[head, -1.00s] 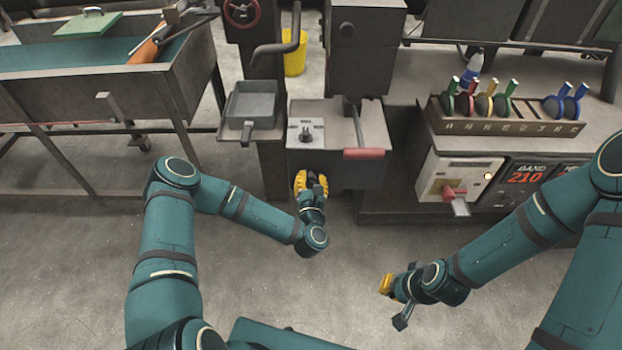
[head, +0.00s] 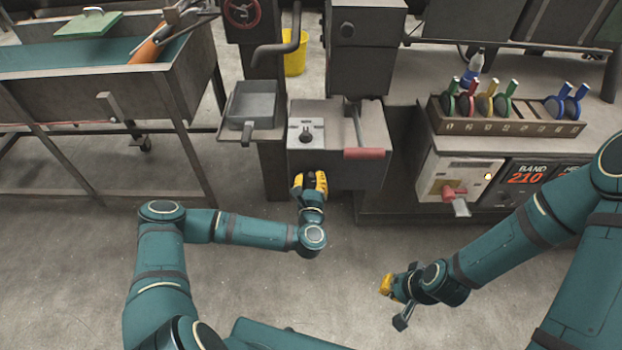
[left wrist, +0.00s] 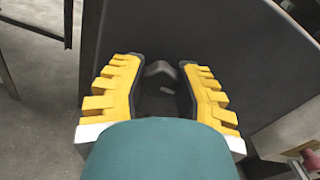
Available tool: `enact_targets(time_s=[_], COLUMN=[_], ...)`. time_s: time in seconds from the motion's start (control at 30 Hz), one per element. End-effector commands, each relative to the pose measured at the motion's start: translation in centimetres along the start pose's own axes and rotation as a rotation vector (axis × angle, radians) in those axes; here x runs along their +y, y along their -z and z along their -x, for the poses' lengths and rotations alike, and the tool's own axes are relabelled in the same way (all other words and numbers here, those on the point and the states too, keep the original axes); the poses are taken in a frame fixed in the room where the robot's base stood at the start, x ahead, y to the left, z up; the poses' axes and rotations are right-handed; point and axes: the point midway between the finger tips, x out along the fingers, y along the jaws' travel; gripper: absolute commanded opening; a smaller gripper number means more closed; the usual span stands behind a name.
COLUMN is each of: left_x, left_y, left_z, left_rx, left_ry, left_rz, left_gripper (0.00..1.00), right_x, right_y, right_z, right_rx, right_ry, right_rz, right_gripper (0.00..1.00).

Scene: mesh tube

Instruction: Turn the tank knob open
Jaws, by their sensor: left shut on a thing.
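The grey tank (head: 360,178) stands at the middle of the head view. My left gripper (head: 311,181), with yellow fingers, is at the tank's front face. In the left wrist view a dark knob (left wrist: 160,70) sits between the two yellow fingers, close against the dark face. The gripper is shut on this knob, though the palm area partly hides it and its turn angle is hard to read. My right gripper (head: 388,285) hangs low over the floor, away from the tank; its fingers are too small to read.
A panel with a red switch (head: 454,193) and a rack of coloured pieces (head: 510,126) are at right. The floor in front is clear.

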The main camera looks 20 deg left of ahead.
Motion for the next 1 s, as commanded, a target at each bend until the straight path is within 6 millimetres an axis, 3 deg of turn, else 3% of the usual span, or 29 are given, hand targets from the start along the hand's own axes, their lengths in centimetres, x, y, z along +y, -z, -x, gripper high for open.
enact_targets(time_s=[0.47,0.5,0.57,1.0], left_x=[-0.1,-0.1,-0.1,0.0], left_y=[-0.6,-0.6,-0.5,-0.1], left_z=[-0.2,-0.2,-0.2,0.9], left_rx=[-0.014,-0.015,-0.013,-0.003], left_ry=[0.0,0.0,0.0,0.001], left_rz=[0.014,0.013,0.013,0.011], left_gripper=[0.0,0.48,0.65,0.65], right_x=[0.0,0.0,0.0,0.0], right_y=[0.0,0.0,0.0,0.0], right_z=[0.0,0.0,0.0,0.0], right_rx=[0.0,0.0,0.0,0.0], right_ry=[0.0,0.0,0.0,0.0], right_rz=[0.0,0.0,0.0,0.0], right_gripper=[0.0,0.0,0.0,0.0])
